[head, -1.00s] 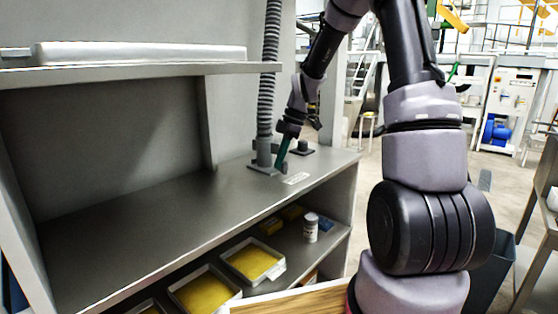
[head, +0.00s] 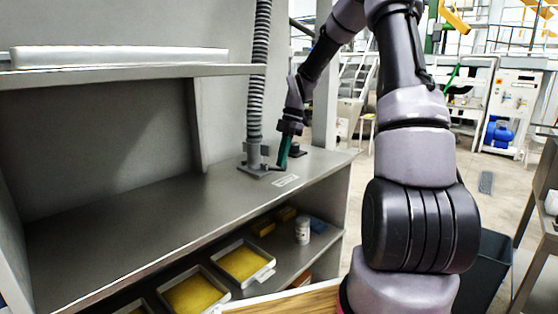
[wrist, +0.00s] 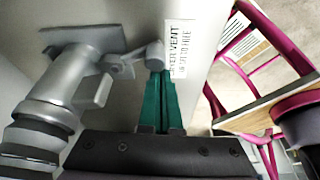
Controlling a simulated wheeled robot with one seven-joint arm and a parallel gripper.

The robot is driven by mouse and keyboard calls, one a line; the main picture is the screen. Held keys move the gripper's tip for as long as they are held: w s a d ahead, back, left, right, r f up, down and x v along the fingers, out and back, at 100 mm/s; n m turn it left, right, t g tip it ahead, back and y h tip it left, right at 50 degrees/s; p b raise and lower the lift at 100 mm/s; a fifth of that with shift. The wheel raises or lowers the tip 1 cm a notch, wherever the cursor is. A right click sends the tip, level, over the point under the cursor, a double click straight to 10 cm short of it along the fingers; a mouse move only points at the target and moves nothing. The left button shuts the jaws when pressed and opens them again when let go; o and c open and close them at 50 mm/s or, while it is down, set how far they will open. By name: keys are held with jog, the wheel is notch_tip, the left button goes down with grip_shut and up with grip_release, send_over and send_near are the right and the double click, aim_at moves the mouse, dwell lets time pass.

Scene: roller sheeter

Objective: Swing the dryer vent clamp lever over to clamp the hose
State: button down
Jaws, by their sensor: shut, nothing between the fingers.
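The grey dryer vent clamp (head: 253,158) stands on the shelf top at the foot of the ribbed grey hose (head: 258,85). In the wrist view the clamp (wrist: 72,72) is at left, with the hose (wrist: 32,145) below it. Its lever (wrist: 122,60) sticks out to the right and ends in a round knob (wrist: 154,53). My gripper (wrist: 160,76), with green fingers, is shut and empty. Its fingertips are right at the knob, seemingly touching it; exact contact is unclear. In the head view my gripper (head: 281,165) points down just right of the clamp.
A white label (wrist: 180,48) reading "VENT" lies beside the lever knob. A dark fitting (head: 296,150) stands behind my gripper. Yellow-filled trays (head: 243,264) and a white jar (head: 303,231) are on the shelf below. The shelf top left of the clamp is clear.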

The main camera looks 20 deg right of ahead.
jog(key=shift+w+d, duration=0.25)
dwell(0.6)
